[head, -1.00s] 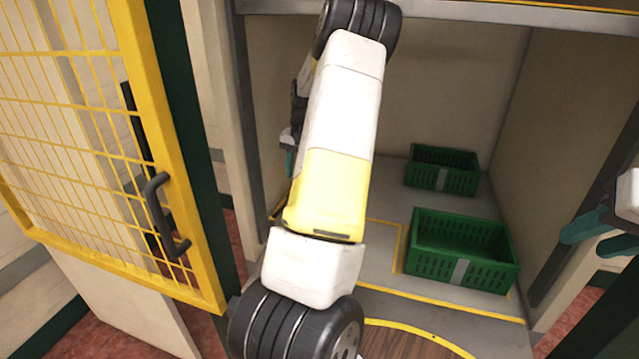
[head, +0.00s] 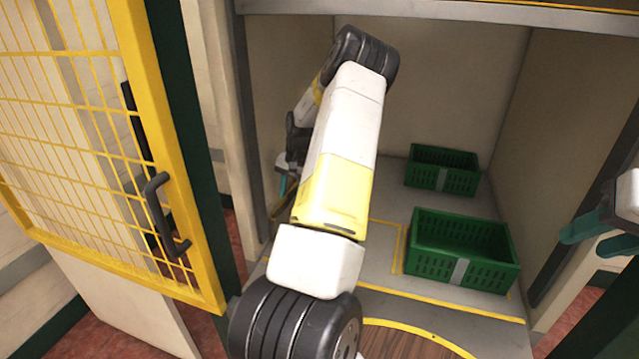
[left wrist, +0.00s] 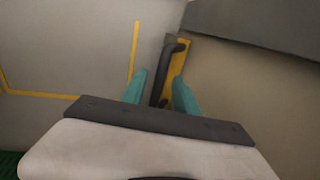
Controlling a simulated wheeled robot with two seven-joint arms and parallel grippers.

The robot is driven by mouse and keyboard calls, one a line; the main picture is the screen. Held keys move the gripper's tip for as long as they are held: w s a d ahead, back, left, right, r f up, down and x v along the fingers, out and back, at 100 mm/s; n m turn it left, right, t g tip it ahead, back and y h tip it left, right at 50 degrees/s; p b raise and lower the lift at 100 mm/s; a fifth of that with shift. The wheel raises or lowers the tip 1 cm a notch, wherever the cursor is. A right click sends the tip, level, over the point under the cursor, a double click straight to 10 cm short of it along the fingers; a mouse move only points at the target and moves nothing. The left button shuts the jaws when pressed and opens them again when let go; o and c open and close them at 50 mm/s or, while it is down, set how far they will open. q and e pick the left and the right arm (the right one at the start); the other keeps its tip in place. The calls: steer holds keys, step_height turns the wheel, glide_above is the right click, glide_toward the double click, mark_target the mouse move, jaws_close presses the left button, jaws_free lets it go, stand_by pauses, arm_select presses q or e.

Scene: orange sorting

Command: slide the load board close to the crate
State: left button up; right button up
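A yellow piece (left wrist: 184,52) with a dark bar handle (left wrist: 157,85) stands by the wall in the left wrist view; it looks like the load board, though most is hidden. In the head view, only a yellowish sliver (head: 283,213) shows behind my left arm. My left gripper (left wrist: 158,92) is open, its teal fingers on either side of the handle with gaps showing; it is largely hidden in the head view (head: 286,180). A green crate (head: 460,249) stands on the grey floor at right, with another green crate (head: 441,169) behind it. My right gripper (head: 590,238) is open and empty.
A yellow mesh door (head: 165,150) with a dark handle stands open at left. A wooden disc (head: 400,343) with a yellow rim lies at the front. Yellow lines mark the grey floor; free floor lies left of the crates. Walls enclose the bay.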

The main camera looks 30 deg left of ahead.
arm_select(q)
steer(key=shift+c, duration=0.5)
jaws_close()
stand_by(0.8)
